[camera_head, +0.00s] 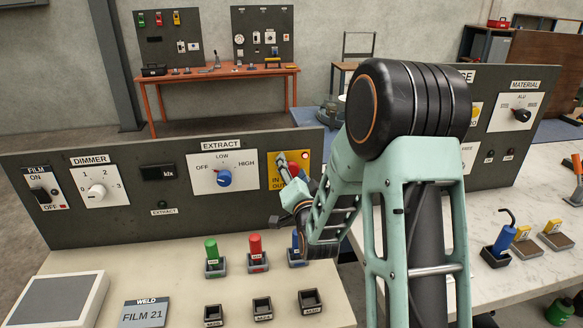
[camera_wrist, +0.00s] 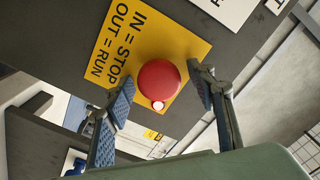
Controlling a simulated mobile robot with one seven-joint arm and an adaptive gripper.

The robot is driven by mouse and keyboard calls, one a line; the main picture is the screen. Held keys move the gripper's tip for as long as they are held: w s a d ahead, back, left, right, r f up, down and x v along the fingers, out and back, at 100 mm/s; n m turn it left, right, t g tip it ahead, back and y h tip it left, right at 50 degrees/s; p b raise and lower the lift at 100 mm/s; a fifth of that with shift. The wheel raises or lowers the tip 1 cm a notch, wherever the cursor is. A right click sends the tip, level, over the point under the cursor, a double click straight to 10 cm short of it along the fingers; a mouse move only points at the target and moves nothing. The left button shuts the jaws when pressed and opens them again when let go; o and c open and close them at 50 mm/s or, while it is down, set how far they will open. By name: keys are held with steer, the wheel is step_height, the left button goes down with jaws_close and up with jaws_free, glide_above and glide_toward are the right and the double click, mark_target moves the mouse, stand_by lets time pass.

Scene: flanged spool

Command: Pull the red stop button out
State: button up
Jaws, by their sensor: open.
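The red stop button (camera_wrist: 158,80) is a round red knob on a yellow plate (camera_wrist: 120,50) marked "IN = STOP, OUT = RUN". In the wrist view my gripper (camera_wrist: 162,90) is open, with one finger on each side of the button. Gaps show between both fingers and the button, and it is not held. A small pale round spot, perhaps a lamp, shows at the button's lower edge. In the head view the yellow plate (camera_head: 274,182) is at the right end of the dark panel, and my gripper and wrist partly cover it and the button.
The dark panel (camera_head: 110,215) also carries a FILM switch (camera_head: 44,188), a DIMMER knob (camera_head: 97,191) and a blue EXTRACT knob (camera_head: 224,178). Green (camera_head: 211,250) and red (camera_head: 256,246) upright pieces stand in holders on the bench below. A second panel stands at right.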

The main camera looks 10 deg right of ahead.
jaws_close()
stand_by(0.3)
